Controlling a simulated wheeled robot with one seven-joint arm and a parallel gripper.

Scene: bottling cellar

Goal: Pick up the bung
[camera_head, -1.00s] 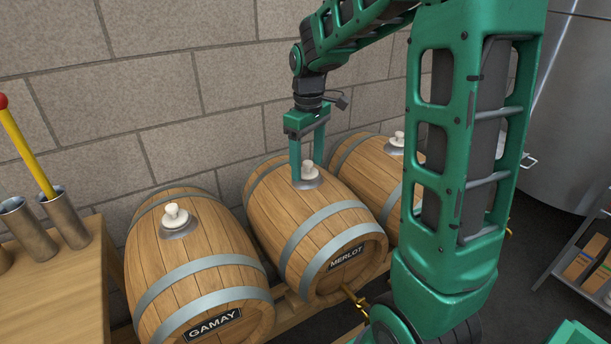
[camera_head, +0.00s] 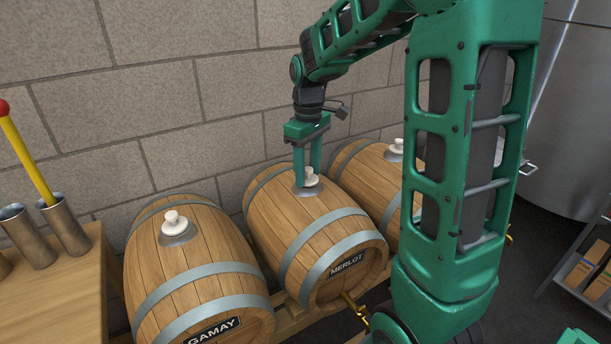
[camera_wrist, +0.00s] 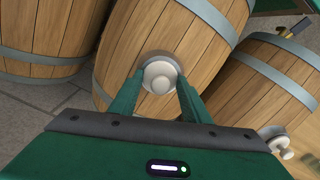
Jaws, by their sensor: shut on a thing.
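The white bung (camera_head: 311,176) of the Merlot barrel (camera_head: 279,219) is at the metal ring on top of that barrel. My gripper (camera_head: 307,178) comes down from above and is shut on this bung. In the wrist view the bung (camera_wrist: 160,78) sits between the two green fingers (camera_wrist: 160,92), over the grey ring. I cannot tell whether it is seated in the hole or slightly raised. Other white bungs stand in the Gamay barrel (camera_head: 174,222) and in the right barrel (camera_head: 396,147).
The Gamay barrel (camera_head: 172,276) stands to the left and another barrel (camera_head: 367,178) to the right, all on a wooden rack. A block wall (camera_head: 170,80) rises close behind. A wooden table (camera_head: 60,285) with metal cups (camera_head: 67,226) is at the left.

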